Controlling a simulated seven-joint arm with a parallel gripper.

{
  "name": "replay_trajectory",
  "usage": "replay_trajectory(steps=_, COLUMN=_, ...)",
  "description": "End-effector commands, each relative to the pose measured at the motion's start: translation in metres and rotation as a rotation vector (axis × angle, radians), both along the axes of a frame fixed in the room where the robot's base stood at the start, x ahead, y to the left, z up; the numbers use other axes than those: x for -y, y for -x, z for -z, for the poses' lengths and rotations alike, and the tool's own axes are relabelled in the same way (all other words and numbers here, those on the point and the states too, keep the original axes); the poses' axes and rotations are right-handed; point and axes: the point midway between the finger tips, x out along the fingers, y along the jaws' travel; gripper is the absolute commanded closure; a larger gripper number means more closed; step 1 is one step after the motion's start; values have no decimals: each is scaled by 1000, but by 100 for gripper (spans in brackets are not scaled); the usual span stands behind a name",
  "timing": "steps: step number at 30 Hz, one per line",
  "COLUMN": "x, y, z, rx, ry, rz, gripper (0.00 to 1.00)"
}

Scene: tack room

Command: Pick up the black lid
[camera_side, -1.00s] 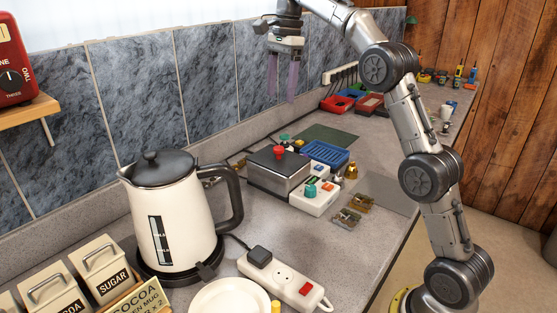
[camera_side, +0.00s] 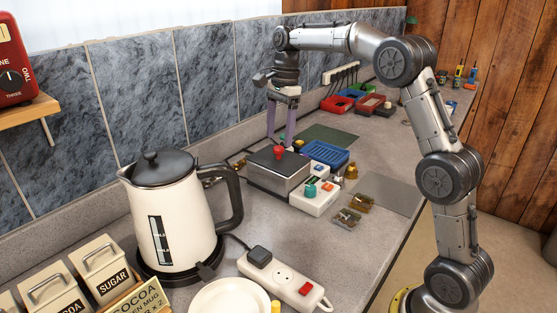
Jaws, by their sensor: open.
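A black lid (camera_side: 163,166) with a small knob sits on top of the cream kettle (camera_side: 178,215) in the left foreground. A grey metal box (camera_side: 272,178) further back has a dark flat top, and a red knob-like piece (camera_side: 278,152) shows on it. I cannot tell whether that top is a separate lid. My gripper (camera_side: 280,138) is open with its purple fingers pointing down, just above and behind the grey box in the picture. It is well away from the kettle. Nothing shows between the fingers. The small items behind the box are partly hidden.
A white box with a teal knob (camera_side: 316,195), a blue tray (camera_side: 326,152) and brass pieces (camera_side: 360,203) stand right of the grey box. A power strip (camera_side: 286,279), plate (camera_side: 230,299) and canisters (camera_side: 103,262) fill the front. The tiled wall (camera_side: 210,90) runs close behind.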

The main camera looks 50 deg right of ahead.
Motion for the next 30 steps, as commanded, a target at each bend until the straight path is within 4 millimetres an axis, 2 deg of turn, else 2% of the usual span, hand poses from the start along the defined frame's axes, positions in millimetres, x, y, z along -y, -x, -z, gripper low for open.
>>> replay_trajectory(steps=3, x=-3, y=2, z=18, rx=-3, ry=-1, rz=-1, gripper=28)
replay_trajectory(steps=6, x=-4, y=2, z=27, rx=-2, ry=0, rz=-1, gripper=28)
replay_trajectory(steps=15, x=-4, y=1, z=31, rx=0, ry=0, rz=-1, gripper=28)
replay_trajectory(steps=27, x=-4, y=1, z=31, rx=0, ry=0, rz=0, gripper=100)
replay_trajectory(steps=30, x=-4, y=1, z=31, rx=0, ry=0, rz=0, gripper=100)
